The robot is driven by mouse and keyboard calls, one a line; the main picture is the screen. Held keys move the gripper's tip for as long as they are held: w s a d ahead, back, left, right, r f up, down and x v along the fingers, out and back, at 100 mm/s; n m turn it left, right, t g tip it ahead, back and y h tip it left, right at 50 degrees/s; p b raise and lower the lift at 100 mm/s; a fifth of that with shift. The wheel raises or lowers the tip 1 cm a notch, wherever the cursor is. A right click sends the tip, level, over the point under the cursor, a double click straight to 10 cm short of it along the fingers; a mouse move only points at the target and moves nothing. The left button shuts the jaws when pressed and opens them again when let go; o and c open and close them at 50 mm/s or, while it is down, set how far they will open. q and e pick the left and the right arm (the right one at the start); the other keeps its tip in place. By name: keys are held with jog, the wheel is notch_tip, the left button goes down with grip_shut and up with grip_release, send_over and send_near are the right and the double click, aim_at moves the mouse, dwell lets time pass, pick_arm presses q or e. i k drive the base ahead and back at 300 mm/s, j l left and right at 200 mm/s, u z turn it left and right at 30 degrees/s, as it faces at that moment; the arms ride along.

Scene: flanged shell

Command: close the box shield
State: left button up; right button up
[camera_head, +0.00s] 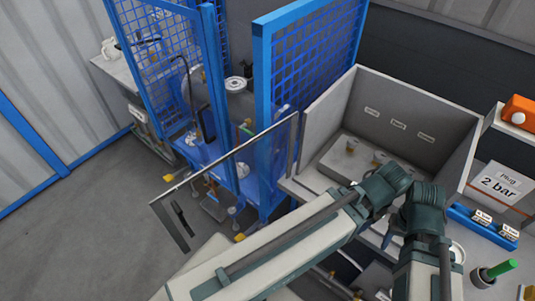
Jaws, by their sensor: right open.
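The box shield is a clear panel with a thin dark frame (222,162), swung out to the left of the grey box (408,108). A dark handle (182,218) shows near its far lower end. The shield stands away from the box's front, so the box is open. Inside the box are small labels and several knobs. My right gripper (389,238) is low in front of the box, mostly hidden behind my arm's wrist links; it is open, and I see nothing held in it. It is well apart from the shield. My left gripper is not in view.
Blue mesh fencing (310,60) stands behind the shield. At the right are a "2 bar" sign (500,186), a blue holder (482,225), an orange device (519,112) and a green-handled item (497,270). The grey floor (90,225) at left is clear.

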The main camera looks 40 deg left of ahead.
aim_at(158, 207)
jog(key=k+j+z, duration=0.1)
jog(key=k+j, duration=0.2)
jog(key=k+j+z, duration=0.15)
jog(key=k+j, duration=0.15)
jog(key=k, duration=0.2)
jog(key=k+j+z, duration=0.2)
jog(key=j, duration=0.35)
jog(key=k+j+z, duration=0.15)
jog(key=k+j, duration=0.25)
jog(key=j, duration=0.15)
jog(key=k+j+z, duration=0.2)
jog(key=k+j, duration=0.25)
jog(key=j, duration=0.35)
jog(key=j+z, duration=0.15)
jog(key=j, duration=0.3)
jog(key=k+j, duration=0.15)
jog(key=j, duration=0.3)
jog(key=k+z, duration=0.1)
jog(key=z, duration=0.15)
